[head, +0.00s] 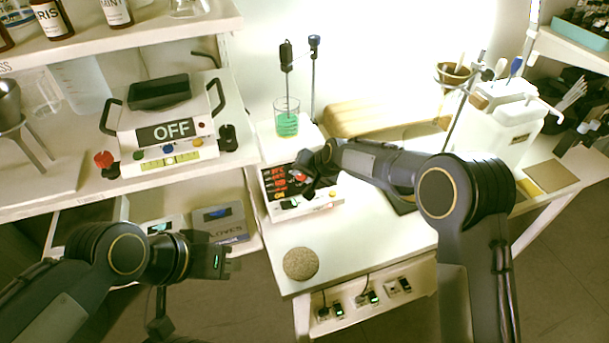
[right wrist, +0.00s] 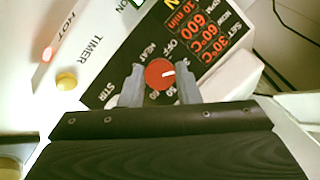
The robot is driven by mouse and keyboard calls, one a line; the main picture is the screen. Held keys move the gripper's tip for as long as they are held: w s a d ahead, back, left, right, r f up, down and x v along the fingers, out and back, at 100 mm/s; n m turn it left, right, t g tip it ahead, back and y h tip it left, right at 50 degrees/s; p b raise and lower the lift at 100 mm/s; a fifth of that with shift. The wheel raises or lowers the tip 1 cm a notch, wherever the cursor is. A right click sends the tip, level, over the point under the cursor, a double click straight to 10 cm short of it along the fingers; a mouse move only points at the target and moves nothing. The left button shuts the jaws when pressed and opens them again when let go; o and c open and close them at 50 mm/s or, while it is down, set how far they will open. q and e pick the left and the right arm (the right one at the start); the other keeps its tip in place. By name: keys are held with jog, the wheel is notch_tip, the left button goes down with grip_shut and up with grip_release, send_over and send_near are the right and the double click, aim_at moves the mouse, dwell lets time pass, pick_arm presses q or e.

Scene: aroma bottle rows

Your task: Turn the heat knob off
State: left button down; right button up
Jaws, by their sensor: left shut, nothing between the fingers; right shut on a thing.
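The hotplate stirrer (head: 318,200) stands on the white bench, with a beaker of green liquid (head: 287,125) at its back. Its front panel has a lit red display (right wrist: 205,32) with 30°C, 60°C, 600 and 10 min. The red heat knob (right wrist: 160,75) sits between the two fingers of my right gripper (right wrist: 160,88), which is shut on it. The knob's white mark points right in the right wrist view, away from the OFF label above it. In the head view the right gripper (head: 305,178) partly covers the panel. My left gripper (head: 222,262) is shut and empty, low at left.
Another device (head: 165,140) with an OFF sign stands on the left shelf. A round cork ring (head: 300,264) lies on the bench front. A white container (head: 505,120) stands at right. Tall probes rise behind the beaker. A red HOT lamp (right wrist: 47,53) glows on the panel.

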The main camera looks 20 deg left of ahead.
jog(key=n+h+b, duration=0.1)
jog(key=n, duration=0.3)
jog(key=shift+a+f, duration=0.1)
jog(key=shift+s+n+t+h+b, duration=0.1)
jog(key=shift+n+t+h+b, duration=0.2)
jog(key=shift+n+h+b, duration=0.9)
jog(key=shift+n+y+p, duration=0.3)
jog(key=shift+n+p, duration=0.15)
jog(key=shift+n, duration=0.05)
jog(key=o, duration=1)
jog(key=shift+c, duration=0.2)
jog(key=v, duration=0.8)
jog(key=shift+b, duration=0.3)
